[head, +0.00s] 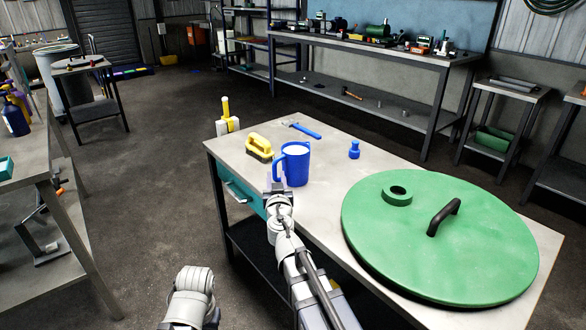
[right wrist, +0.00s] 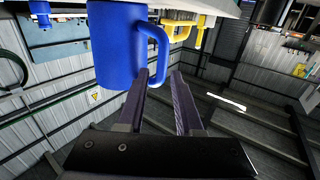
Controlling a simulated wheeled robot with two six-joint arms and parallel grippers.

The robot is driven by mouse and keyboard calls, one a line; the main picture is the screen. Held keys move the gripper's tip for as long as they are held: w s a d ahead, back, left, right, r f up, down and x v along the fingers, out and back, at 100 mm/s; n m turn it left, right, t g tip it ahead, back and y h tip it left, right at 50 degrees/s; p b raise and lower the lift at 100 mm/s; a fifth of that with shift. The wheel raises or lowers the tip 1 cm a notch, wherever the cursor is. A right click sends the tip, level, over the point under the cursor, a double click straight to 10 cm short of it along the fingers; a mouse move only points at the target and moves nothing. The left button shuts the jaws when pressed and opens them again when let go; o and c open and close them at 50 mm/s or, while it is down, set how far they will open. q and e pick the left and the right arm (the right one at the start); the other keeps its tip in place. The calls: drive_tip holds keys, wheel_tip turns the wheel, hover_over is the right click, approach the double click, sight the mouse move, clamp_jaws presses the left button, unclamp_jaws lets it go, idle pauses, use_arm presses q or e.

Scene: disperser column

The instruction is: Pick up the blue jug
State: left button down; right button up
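The blue jug (head: 295,165) stands upright near the left edge of the grey table, with its handle on its left side and white inside its top. In the right wrist view, which looks upside down, the jug (right wrist: 116,45) hangs from the top, its handle (right wrist: 163,50) to the right. My right gripper (head: 277,188) is just in front of the handle. Its two fingers (right wrist: 163,85) are spread apart with nothing between their visible lengths, and the tips are close to the handle. I cannot tell if they touch it. Part of my left arm shows; its gripper does not.
A yellow-and-black brush (head: 259,148) lies left of the jug. A blue-handled tool (head: 304,131) is behind, and a small blue bottle-shaped piece (head: 354,150) stands to the right. A large green lid (head: 430,265) covers much of the table's right side.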

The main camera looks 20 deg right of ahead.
sight(275, 169)
drive_tip(key=x, duration=0.5)
drive_tip(key=shift+w+a+r, duration=0.1)
drive_tip(key=shift+w+r, duration=0.05)
drive_tip(key=shift+r, duration=0.1)
clamp_jaws()
idle(1.2)
